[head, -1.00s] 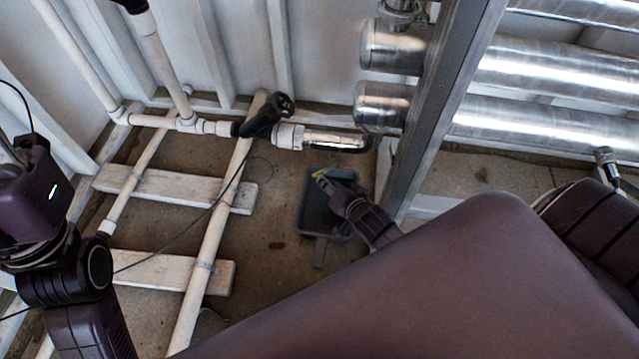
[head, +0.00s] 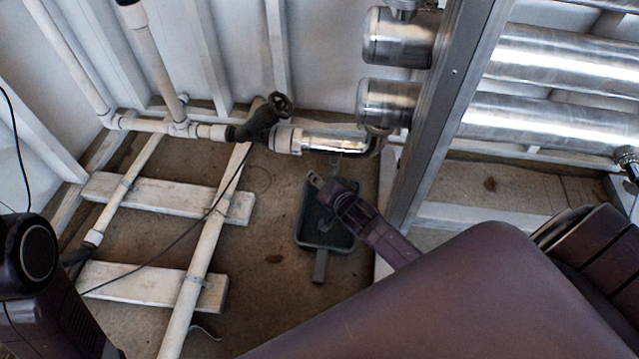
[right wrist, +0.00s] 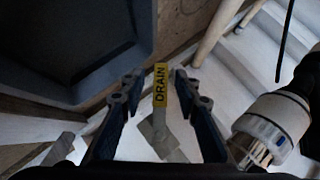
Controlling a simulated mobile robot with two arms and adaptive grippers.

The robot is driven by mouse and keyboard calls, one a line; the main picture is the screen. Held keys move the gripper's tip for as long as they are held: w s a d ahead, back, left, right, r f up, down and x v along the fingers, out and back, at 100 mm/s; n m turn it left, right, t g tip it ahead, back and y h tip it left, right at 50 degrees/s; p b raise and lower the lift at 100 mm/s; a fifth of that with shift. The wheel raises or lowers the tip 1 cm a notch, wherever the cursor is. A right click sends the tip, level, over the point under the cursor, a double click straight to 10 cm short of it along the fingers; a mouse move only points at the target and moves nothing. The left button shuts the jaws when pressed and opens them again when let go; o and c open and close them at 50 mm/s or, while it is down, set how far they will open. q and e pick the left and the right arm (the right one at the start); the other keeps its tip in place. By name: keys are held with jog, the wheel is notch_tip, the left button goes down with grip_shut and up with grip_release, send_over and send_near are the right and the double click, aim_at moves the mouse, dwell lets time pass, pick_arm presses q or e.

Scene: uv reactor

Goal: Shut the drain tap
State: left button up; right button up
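The drain tap's yellow DRAIN label (right wrist: 160,84) is on a narrow upright lever in the right wrist view. My right gripper (right wrist: 157,78) is open, with one finger on each side of the label and small gaps visible. In the head view my right gripper (head: 318,183) is just below the steel pipe elbow, over the dark tray. The tap is hidden or too small to tell there. My left gripper is out of view; only part of my left arm shows at the lower left.
A dark tray (head: 318,234) lies on the floor beneath my right gripper. A black valve with a handwheel (head: 265,120) sits on the white pipe to the left. A metal post (head: 432,125) stands close on the right, with steel cylinders (head: 540,118) behind it.

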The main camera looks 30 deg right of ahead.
jog(key=shift+w, duration=0.1)
jog(key=shift+c, duration=0.2)
grip_shut()
